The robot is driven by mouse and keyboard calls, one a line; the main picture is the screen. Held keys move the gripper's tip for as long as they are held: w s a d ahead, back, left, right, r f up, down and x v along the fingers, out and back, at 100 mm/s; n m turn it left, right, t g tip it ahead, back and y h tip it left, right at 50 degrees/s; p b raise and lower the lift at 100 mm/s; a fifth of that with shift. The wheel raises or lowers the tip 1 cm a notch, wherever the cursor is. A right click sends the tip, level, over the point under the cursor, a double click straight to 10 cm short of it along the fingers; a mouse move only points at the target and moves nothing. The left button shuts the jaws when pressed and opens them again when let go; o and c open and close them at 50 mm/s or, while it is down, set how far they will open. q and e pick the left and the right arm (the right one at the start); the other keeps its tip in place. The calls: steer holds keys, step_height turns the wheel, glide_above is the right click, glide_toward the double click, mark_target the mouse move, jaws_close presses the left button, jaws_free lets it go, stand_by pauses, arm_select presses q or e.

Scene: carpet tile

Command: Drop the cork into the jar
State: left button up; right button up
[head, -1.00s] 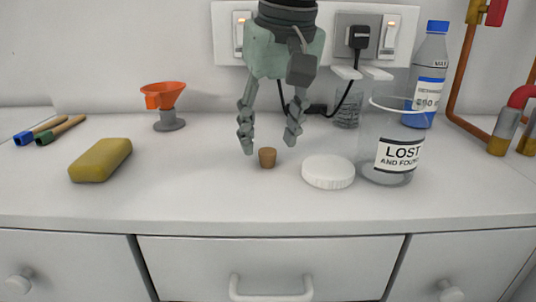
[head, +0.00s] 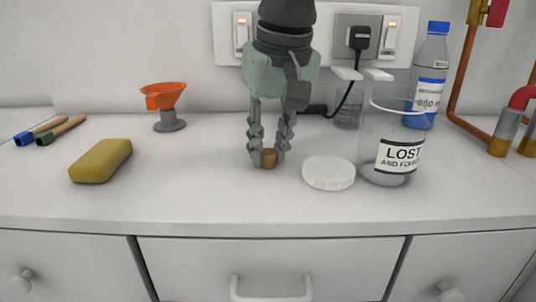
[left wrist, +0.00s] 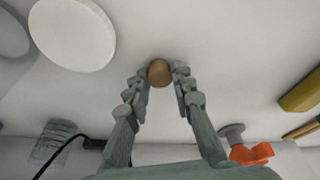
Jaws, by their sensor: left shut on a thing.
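The small brown cork (head: 268,159) is at the counter surface near the middle of the head view. My left gripper (head: 268,158) points down with its fingertips closed around the cork; the left wrist view shows the cork (left wrist: 160,73) between the two fingertips (left wrist: 160,76). The clear glass jar (head: 372,130) stands open and upright to the right, with a "LOST AND FOUND" label. Its white round lid (head: 328,172) lies flat on the counter between the cork and the jar; it also shows in the left wrist view (left wrist: 72,34). My right gripper is not in view.
A black cord hangs from the wall socket.

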mark_target(263, 153)
arm_select(q)
steer(key=shift+r, duration=0.15)
steer(key=shift+r, duration=0.3)
steer(key=r, duration=0.2)
steer(key=a+r, duration=0.1)
steer(key=shift+r, duration=0.35)
steer(key=s+a+r, duration=0.2)
steer(key=a+r, duration=0.4)
steer(key=a, duration=0.4)
steer(key=shift+s+a+r+b, duration=0.15)
steer(key=shift+a+r+b, duration=0.1)
steer(key=shift+b, duration=0.2)
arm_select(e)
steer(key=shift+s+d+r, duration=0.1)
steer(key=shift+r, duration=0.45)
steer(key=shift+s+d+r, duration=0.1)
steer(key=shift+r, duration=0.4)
